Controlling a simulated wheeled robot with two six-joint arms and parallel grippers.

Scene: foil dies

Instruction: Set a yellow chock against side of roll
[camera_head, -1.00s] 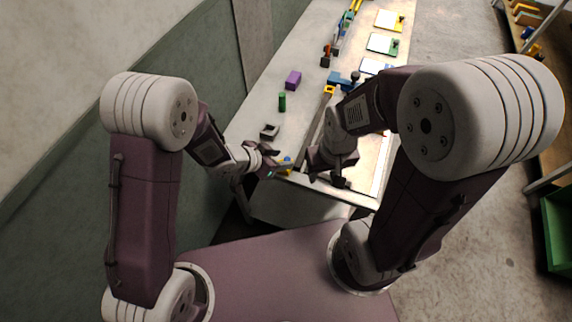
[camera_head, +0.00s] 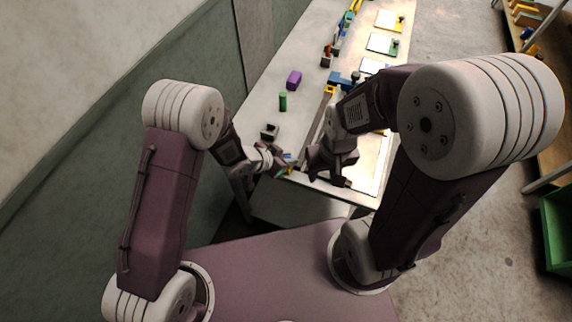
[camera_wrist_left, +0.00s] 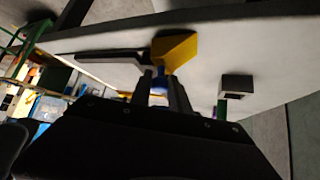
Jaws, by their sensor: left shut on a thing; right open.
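My left gripper (camera_head: 288,165) is at the near end of the white table, shut on a small yellow chock with a blue part. In the left wrist view the yellow chock (camera_wrist_left: 176,48) is at the fingertips, with its blue part (camera_wrist_left: 158,80) between the fingers (camera_wrist_left: 160,88). Whether the chock touches the table is unclear. My right gripper (camera_head: 328,180) is open over the near table edge, right of my left one. I cannot make out the roll clearly; my right arm hides part of the table.
A dark hollow block (camera_head: 269,131), a green cylinder (camera_head: 282,101) and a purple block (camera_head: 293,80) stand on the table's left side. A long dark rail with a yellow end (camera_head: 329,91) lies near the right arm. White sheets (camera_head: 383,42) lie further back.

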